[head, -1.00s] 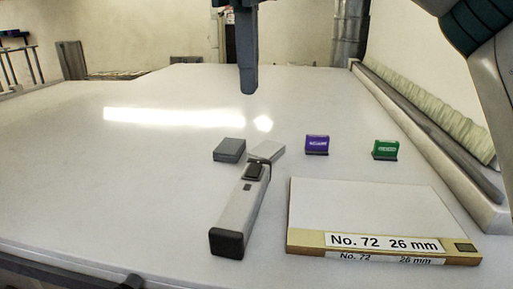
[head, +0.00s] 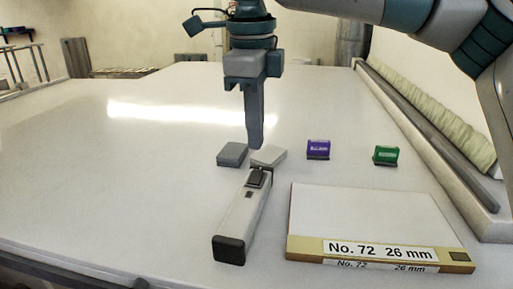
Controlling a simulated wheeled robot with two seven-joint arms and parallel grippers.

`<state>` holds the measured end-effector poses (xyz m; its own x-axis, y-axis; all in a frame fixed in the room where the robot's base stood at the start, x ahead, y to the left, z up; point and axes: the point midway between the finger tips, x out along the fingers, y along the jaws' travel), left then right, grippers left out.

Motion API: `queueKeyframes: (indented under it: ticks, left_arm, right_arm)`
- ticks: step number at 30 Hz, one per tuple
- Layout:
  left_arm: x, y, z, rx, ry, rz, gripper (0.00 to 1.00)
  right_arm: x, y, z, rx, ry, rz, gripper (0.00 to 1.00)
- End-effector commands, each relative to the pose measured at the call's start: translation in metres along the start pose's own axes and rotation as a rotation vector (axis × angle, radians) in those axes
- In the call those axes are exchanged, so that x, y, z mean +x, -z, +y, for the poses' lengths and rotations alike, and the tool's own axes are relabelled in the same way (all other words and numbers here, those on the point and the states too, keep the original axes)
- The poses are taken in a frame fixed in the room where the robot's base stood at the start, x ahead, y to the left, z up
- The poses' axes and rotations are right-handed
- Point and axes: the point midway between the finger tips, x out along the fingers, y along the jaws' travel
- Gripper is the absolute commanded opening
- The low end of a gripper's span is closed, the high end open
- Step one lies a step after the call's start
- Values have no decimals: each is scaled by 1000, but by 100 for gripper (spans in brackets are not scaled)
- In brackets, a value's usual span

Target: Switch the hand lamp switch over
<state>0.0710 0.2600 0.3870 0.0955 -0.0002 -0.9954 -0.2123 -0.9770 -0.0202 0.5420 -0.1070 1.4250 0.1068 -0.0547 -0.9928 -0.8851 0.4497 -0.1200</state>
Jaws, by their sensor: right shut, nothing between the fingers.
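The hand lamp (head: 241,222) lies on the white table, a long light-grey bar with a dark end cap toward me and a pale head at its far end. Its dark switch (head: 257,178) sits on top near the far end. My right gripper (head: 255,147) is shut and empty, pointing down. Its fingertips appear just above and behind the switch, over the lamp's far end; I cannot tell whether they touch it. My left gripper is not in view.
A grey block (head: 232,154) lies just left of the lamp's head. A purple stamp-like block (head: 318,149) and a green one (head: 386,155) stand to the right. A labelled board (head: 365,215) lies right of the lamp. The table's left side is clear.

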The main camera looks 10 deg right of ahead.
Motion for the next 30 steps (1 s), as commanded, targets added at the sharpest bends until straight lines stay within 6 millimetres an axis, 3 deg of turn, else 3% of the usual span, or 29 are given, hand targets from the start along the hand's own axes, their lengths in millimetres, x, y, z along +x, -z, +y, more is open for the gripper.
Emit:
queueKeyframes:
  ticks: [6,12,30]
  left_arm:
    - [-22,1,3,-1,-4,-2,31]
    - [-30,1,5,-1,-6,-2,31]
    - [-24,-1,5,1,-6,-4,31]
  right_arm:
    - [31,1,0,-1,-1,2,0]
    - [50,0,0,-1,0,1,0]
    - [60,0,0,0,0,-2,0]
